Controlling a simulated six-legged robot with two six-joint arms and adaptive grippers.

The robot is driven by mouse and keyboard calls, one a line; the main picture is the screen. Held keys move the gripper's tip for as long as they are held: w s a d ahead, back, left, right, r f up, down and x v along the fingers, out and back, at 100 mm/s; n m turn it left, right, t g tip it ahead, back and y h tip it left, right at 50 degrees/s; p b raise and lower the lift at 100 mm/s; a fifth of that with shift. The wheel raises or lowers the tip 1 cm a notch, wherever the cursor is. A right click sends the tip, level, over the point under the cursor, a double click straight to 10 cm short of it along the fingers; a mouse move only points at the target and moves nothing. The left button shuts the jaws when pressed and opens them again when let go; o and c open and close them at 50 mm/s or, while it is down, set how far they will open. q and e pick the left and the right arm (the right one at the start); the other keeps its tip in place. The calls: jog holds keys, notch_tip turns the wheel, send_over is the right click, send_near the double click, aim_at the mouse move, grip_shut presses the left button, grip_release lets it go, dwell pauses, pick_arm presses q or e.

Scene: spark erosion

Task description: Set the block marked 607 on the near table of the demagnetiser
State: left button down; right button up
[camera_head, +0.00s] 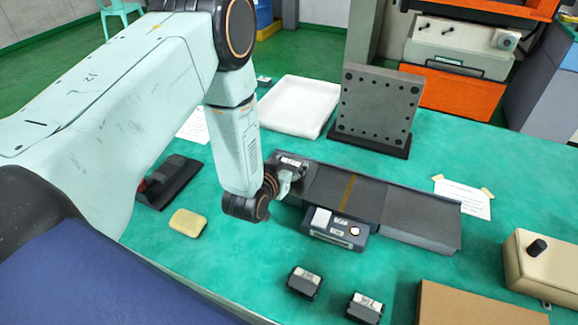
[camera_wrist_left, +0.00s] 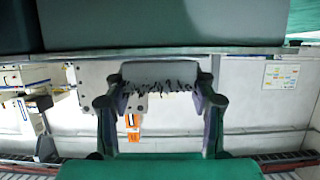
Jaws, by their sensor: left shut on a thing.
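My left gripper (camera_head: 288,178) is shut on a small grey block (camera_head: 291,161) with a white label, too small to read. The left wrist view shows the block (camera_wrist_left: 160,71) between both fingers of the gripper (camera_wrist_left: 160,95), with dark bristly bits along one edge. The demagnetiser (camera_head: 335,187) is a long dark grey unit with a yellow stripe across it and a control box on its front side. The held block is at its left end; I cannot tell whether they touch. Two more dark labelled blocks (camera_head: 304,282) (camera_head: 365,308) stand in front. My right gripper is out of view.
A white tray (camera_head: 298,106) and an upright drilled plate (camera_head: 377,105) stand behind the demagnetiser. A yellow sponge (camera_head: 188,223) and a dark stand (camera_head: 171,181) lie to the left. A brown board (camera_head: 480,306) and a beige box (camera_head: 545,265) are at right front.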

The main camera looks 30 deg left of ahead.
pick_arm(q)
jog(key=shift+w+a+f, duration=0.25)
jog(key=shift+w, duration=0.1)
jog(key=shift+s+d, duration=0.1)
jog(key=shift+s, duration=0.1)
jog(key=c, duration=0.7)
grip_release()
jog(key=shift+s+d, duration=0.1)
jog(key=shift+o, duration=1.3)
jog(key=shift+w+f, duration=0.15)
jog(key=shift+w, duration=0.05)
jog(key=shift+s, duration=0.1)
jog(key=shift+s+r, duration=0.25)
jog(key=shift+r, duration=0.15)
jog(key=v, duration=1.1)
jog(key=shift+s+p, duration=0.15)
jog(key=shift+p, duration=0.25)
jog(key=shift+r, duration=0.15)
